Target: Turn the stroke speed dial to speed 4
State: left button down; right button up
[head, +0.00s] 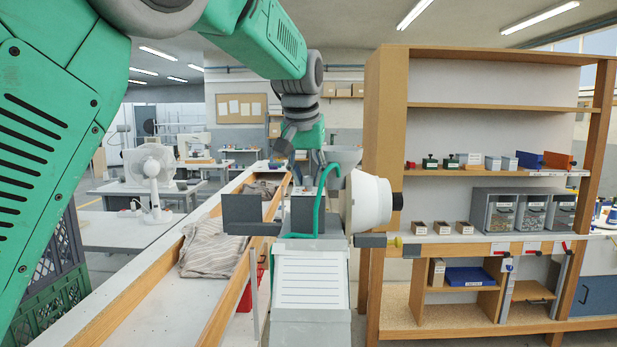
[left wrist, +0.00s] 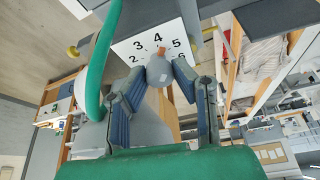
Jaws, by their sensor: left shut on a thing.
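The stroke speed dial shows in the left wrist view as a white plate (left wrist: 126,46) with black numbers; 2, 3, 4, 5 and 6 are readable. A grey knob (left wrist: 159,76) stands at its middle, with an orange pointer (left wrist: 162,50) directed close to the 4, slightly toward the 5 side. My left gripper (left wrist: 164,64) is shut on the knob, one finger on each side. In the head view my left arm reaches to the back of the eyelet press (head: 368,200), and the dial face is hidden there. My right gripper is in neither view.
A green hose (head: 322,195) curves beside the press and shows close to the gripper in the left wrist view (left wrist: 103,50). A table with wooden rails and folded cloth (head: 212,248) is on the left. A wooden shelf unit (head: 392,130) stands on the right.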

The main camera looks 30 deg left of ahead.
pick_arm(q)
jog(key=shift+w+r+n, duration=0.1)
jog(key=shift+r+n, duration=0.15)
jog(key=shift+n, duration=0.05)
dwell(0.5)
jog(key=c, duration=1.3)
grip_release()
jog(key=shift+c, duration=0.2)
jog(key=shift+a+f, duration=0.1)
jog(key=shift+f, duration=0.1)
jog(key=v, duration=1.2)
